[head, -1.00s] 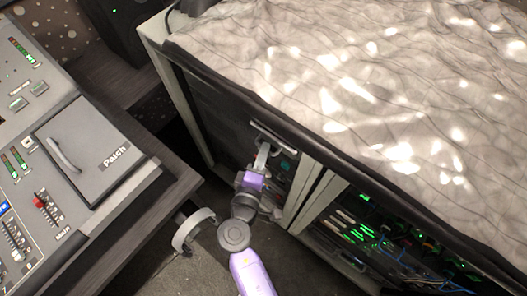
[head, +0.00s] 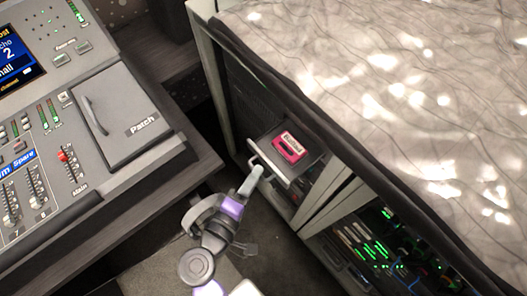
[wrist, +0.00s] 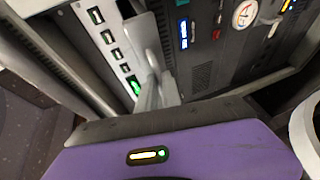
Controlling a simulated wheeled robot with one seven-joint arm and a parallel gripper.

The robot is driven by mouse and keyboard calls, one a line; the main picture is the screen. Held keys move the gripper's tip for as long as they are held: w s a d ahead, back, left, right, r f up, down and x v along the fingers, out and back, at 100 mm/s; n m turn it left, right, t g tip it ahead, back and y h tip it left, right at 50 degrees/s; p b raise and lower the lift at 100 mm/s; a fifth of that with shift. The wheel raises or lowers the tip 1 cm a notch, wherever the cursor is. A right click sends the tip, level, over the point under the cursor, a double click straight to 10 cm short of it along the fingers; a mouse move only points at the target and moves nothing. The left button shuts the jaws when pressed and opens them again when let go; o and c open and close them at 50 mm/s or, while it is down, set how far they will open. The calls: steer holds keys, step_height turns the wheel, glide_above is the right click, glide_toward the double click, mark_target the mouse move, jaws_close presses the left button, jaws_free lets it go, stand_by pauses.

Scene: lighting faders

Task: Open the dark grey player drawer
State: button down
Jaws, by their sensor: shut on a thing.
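The dark grey player drawer (head: 309,157) is pulled part way out of the rack under the marble-like top. A pink cassette-like item (head: 290,147) lies inside it. The drawer has a pale bar handle (head: 268,166) across its front. My gripper (head: 256,171) is shut on this handle, in front of the drawer. In the wrist view, my gripper's fingers (wrist: 158,92) are close together at the pale handle bar, with the rack's lit panel behind. The fingertips' exact contact is partly hidden.
A mixing console (head: 60,150) with a Patch lid stands at the left. To the right of the drawer is an open rack bay (head: 380,250) with green lights and cables. Dark floor lies between console and rack.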

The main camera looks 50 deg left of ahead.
steer(key=c, duration=1.5)
jaws_free()
steer(key=shift+c, duration=0.2)
steer(key=shift+s, duration=0.1)
steer(key=v, duration=0.7)
steer(key=shift+s+b, duration=0.3)
steer(key=shift+b, duration=0.1)
steer(key=shift+d, duration=0.1)
